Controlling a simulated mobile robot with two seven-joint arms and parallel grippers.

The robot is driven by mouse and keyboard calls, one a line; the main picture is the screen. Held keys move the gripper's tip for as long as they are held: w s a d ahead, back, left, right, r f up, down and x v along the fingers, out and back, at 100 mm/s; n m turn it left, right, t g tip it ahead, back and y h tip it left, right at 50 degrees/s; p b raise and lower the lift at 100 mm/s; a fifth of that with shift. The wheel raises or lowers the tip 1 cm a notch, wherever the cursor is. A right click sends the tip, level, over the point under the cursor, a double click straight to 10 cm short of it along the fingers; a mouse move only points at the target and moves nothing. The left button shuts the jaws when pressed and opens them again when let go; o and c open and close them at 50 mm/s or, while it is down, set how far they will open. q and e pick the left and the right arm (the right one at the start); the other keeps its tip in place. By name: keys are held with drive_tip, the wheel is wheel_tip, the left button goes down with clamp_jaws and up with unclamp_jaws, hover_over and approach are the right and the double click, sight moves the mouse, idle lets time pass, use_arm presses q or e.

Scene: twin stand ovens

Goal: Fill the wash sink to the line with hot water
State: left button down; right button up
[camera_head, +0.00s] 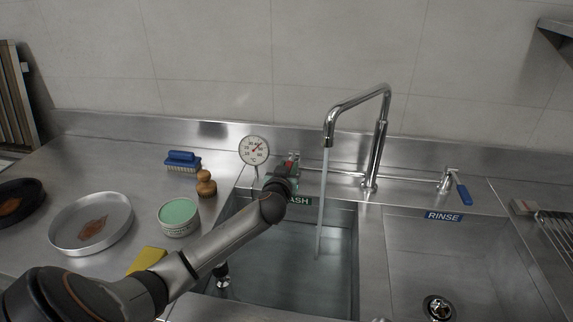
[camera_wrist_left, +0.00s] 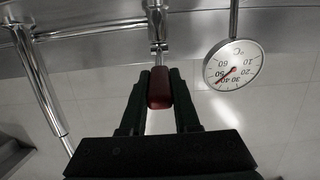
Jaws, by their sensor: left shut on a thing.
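The wash sink (camera_head: 340,225) has a green label, partly covered by my left arm. A stream of water (camera_head: 322,205) runs from the tall chrome spout (camera_head: 358,98) into it. Water seems to stand in the basin; I cannot make out a fill line. My left gripper (camera_head: 290,168) is at the tap left of the spout. In the left wrist view its fingers (camera_wrist_left: 158,85) are shut on the red tap handle (camera_wrist_left: 159,90). My right gripper is out of view.
The rinse sink (camera_head: 410,255) on the right looks empty, with a blue-handled tap (camera_head: 463,193) behind it. On the left counter are a blue brush (camera_head: 182,162), a wooden knob-shaped thing (camera_head: 206,184), a green-topped tub (camera_head: 179,217), a soiled pan (camera_head: 90,222) and a yellow sponge (camera_head: 146,260).

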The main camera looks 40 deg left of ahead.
use_arm(q)
drive_tip(key=shift+a, duration=0.15)
drive_tip(key=c, duration=0.6)
unclamp_jaws()
drive_tip(key=shift+c, duration=0.2)
drive_tip(key=v, duration=1.2)
drive_tip(key=shift+s+b, duration=0.3)
drive_tip(key=shift+b, duration=0.15)
